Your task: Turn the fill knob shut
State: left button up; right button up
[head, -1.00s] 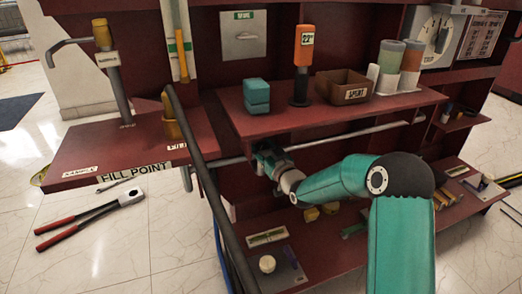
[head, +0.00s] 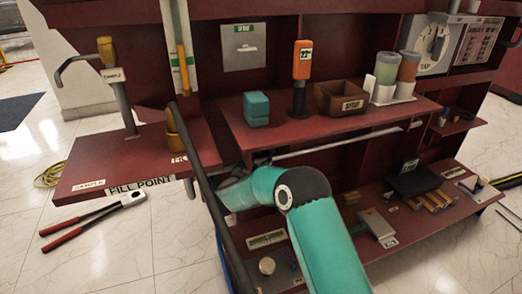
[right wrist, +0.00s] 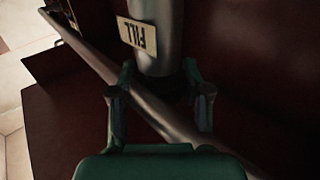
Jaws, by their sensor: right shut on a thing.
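In the right wrist view a grey cylindrical part (right wrist: 155,52) bears a pale label reading FILL, upside down. It is the only part there that I can link to the fill knob. The fingers of my right gripper (right wrist: 159,78) stand on both sides of its lower end and are shut on it. The exact contact is dark and partly hidden. In the head view my right arm reaches left under the middle shelf, and its gripper is mostly hidden behind the dark slanted pole. My left gripper is in no view.
A dark slanted pole (head: 205,185) stands close to my right arm. The FILL POINT shelf (head: 130,160) juts out at left. The middle shelf (head: 300,128) holds a teal block, an orange-topped item and a brown box. The lower shelf holds several tools.

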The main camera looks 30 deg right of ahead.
jog(key=m+g, duration=0.1)
jog(key=m+g+h+p, duration=0.1)
jog(key=g, duration=0.1)
jog(key=shift+w+a+m+g, duration=0.15)
jog(key=shift+a+m+g, duration=0.05)
jog(key=shift+m+g, duration=0.1)
jog(key=shift+m+g+h+p, duration=0.45)
jog(key=shift+m+g, duration=0.55)
jog(key=shift+g, duration=0.5)
jog(key=shift+d+r+m+g, duration=0.1)
jog(key=shift+m+g, duration=0.2)
jog(key=shift+g, duration=0.2)
jog(key=o, duration=1.2)
jog(key=a, duration=0.8)
jog(key=s+a, duration=0.1)
jog(key=a, duration=0.3)
